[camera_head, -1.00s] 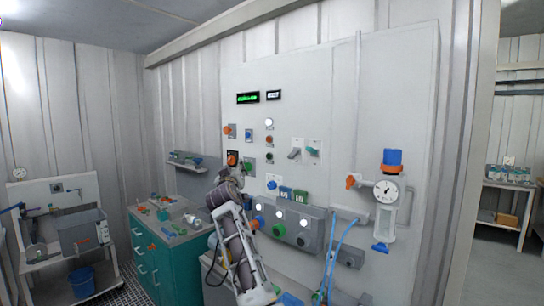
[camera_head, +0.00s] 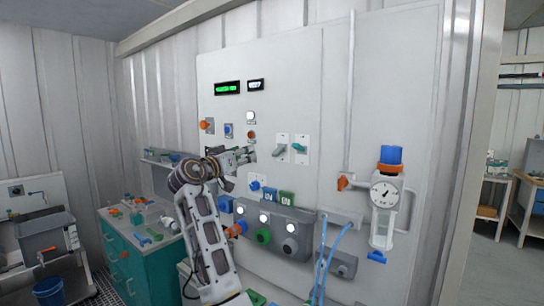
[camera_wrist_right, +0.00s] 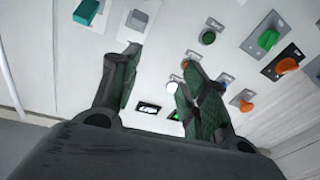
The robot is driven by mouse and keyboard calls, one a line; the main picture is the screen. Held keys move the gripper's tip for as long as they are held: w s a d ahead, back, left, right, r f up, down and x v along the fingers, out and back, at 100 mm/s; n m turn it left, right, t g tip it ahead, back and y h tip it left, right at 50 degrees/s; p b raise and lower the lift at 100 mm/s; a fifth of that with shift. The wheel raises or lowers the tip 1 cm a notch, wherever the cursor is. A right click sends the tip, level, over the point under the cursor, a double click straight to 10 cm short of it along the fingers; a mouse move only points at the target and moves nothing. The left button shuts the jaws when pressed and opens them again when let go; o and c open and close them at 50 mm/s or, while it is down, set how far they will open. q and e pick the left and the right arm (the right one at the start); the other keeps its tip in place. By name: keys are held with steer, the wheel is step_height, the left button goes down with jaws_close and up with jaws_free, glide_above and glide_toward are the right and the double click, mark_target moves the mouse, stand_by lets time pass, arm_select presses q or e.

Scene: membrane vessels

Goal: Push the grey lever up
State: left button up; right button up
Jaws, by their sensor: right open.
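The grey lever (camera_head: 280,150) sits on a pale plate on the large white wall panel, left of a similar plate with a teal lever (camera_head: 300,147). My right gripper (camera_head: 250,155) is just left of the grey lever, pointing right, with a small gap showing. In the right wrist view the gripper (camera_wrist_right: 160,75) is open and empty. There the grey lever (camera_wrist_right: 137,19) is beyond the left finger's tip, near the top edge, and the teal lever (camera_wrist_right: 87,12) is further left. My left gripper is out of view.
A green display (camera_head: 227,88) is above the gripper, and an orange knob (camera_head: 207,125) is up and left. A grey box with round knobs (camera_head: 275,225) juts out below. A gauge (camera_head: 384,193) stands to the right, and blue hoses (camera_head: 330,260) hang below.

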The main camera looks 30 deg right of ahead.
mark_target(274, 155)
steer(key=s+f+m+g, duration=0.1)
steer(key=m, duration=0.1)
steer(key=s+d+f+m+g, duration=0.1)
steer(key=s+g, duration=0.1)
steer(key=shift+d+m, duration=0.2)
steer(key=shift+m, duration=0.2)
steer(key=shift+s, duration=0.1)
steer(key=p+x, duration=0.1)
steer(key=x, duration=0.3)
steer(key=p+x, duration=0.1)
steer(key=x, duration=0.3)
steer(key=p+x, duration=0.1)
steer(key=x, duration=0.3)
steer(key=shift+r, duration=0.35)
steer(key=shift+p+x, duration=0.35)
steer(key=shift+x, duration=0.55)
steer(key=shift+f, duration=0.1)
